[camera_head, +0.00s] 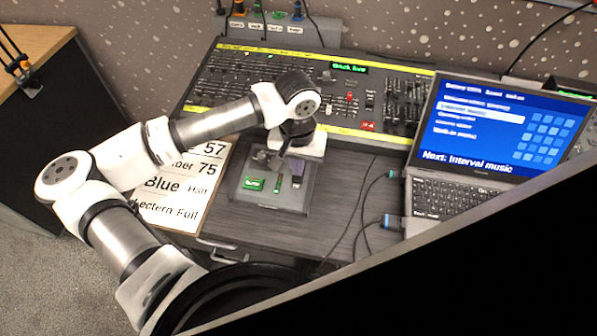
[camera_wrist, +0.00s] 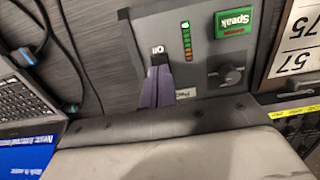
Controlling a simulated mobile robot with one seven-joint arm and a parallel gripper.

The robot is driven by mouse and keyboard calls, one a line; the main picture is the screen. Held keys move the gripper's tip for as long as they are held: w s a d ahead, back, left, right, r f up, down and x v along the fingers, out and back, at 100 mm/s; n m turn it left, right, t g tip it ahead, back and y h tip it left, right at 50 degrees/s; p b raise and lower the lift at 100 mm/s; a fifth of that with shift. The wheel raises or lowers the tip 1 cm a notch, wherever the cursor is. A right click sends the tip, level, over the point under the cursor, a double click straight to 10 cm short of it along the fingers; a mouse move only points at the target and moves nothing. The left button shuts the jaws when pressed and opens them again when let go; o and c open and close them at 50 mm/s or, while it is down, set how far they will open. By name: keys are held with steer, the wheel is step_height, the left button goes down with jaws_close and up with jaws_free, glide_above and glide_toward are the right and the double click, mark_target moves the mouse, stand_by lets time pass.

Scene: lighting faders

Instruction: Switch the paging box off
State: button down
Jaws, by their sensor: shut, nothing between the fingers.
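The paging box (camera_head: 292,200) is a grey box on the desk below the fader console, and it also fills the upper middle of the wrist view (camera_wrist: 205,52). It has a green "Speak" button (camera_wrist: 233,21), a dark knob (camera_wrist: 230,74) and a column of small lights (camera_wrist: 186,42) with a bright green one at its end. A small black switch with white lettering (camera_wrist: 157,50) shows upside down at my fingertips; its position is hard to tell. My gripper (camera_wrist: 157,72) is shut and empty, with its tips at or very close to the switch. Contact is unclear.
The fader console (camera_head: 300,85) stands behind the box. A laptop (camera_head: 490,130) with a blue screen is at the right, with cables (camera_head: 368,215) between it and the box. A printed cue card (camera_head: 180,190) lies to the left. Bare desk (camera_head: 330,225) lies around the box.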

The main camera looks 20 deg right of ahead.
steer(key=shift+f+b, duration=1.05)
steer(key=shift+b, duration=0.25)
stand_by(0.9)
steer(key=shift+r, duration=0.1)
steer(key=shift+r+p, duration=1)
steer(key=shift+r, duration=2.4)
